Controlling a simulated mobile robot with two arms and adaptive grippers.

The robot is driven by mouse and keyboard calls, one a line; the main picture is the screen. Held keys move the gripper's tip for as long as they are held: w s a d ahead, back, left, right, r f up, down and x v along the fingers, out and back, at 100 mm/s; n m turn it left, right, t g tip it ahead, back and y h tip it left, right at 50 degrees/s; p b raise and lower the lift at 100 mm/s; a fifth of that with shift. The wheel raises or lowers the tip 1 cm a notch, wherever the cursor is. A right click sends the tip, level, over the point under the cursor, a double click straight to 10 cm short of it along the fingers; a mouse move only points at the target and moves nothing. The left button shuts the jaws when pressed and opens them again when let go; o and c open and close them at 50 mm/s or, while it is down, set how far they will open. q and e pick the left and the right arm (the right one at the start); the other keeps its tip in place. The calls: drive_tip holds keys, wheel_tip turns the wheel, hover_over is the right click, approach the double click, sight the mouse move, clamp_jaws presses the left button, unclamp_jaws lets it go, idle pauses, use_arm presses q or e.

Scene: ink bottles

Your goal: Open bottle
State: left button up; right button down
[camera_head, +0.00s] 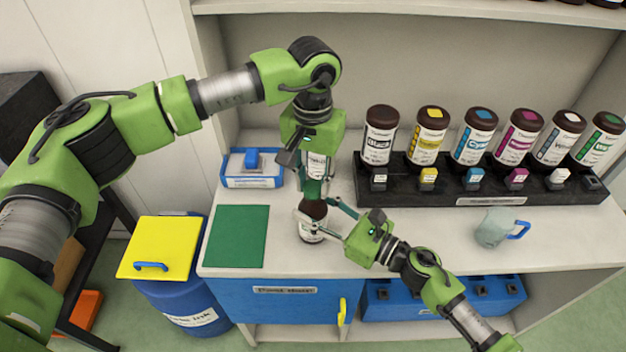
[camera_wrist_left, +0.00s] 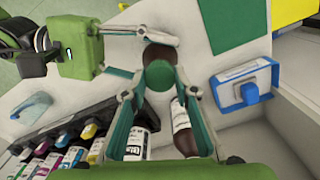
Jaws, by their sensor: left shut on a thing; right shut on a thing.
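A dark brown bottle (camera_head: 311,232) with a white label stands upright near the front edge of the counter, left of centre. Its green-topped cap (camera_wrist_left: 160,75) shows in the left wrist view. My left gripper (camera_head: 313,197) comes down from above and is shut on the cap. Its fingers also flank the cap in the left wrist view (camera_wrist_left: 160,88). My right gripper (camera_head: 328,220) reaches in from the right and is shut on the bottle's body. The fingers partly hide the bottle, so I cannot tell whether the cap is loose.
Another labelled bottle (camera_wrist_left: 182,125) stands behind my left gripper. A black rack (camera_head: 440,185) of several ink bottles stands at the back right. A jug (camera_head: 493,228) with a blue handle is right. A green mat (camera_head: 238,236) and blue-edged box (camera_head: 252,180) lie left.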

use_arm(q)
drive_tip(key=n, duration=1.3)
drive_tip(key=shift+n, duration=0.4)
drive_tip(key=n, duration=0.3)
drive_tip(key=shift+n, duration=0.4)
drive_tip(key=n, duration=0.9)
drive_tip(key=shift+r+n, duration=0.1)
drive_tip(key=shift+n, duration=0.3)
drive_tip(key=n, duration=0.3)
drive_tip(key=shift+n, duration=0.3)
drive_tip(key=n, duration=0.3)
drive_tip(key=shift+n, duration=0.4)
drive_tip(key=n, duration=0.5)
drive_tip(key=shift+n, duration=0.4)
drive_tip(key=n, duration=0.5)
drive_tip(key=shift+n, duration=0.4)
drive_tip(key=n, duration=0.3)
drive_tip(key=shift+n, duration=0.4)
drive_tip(key=n, duration=0.3)
drive_tip(key=shift+n, duration=0.4)
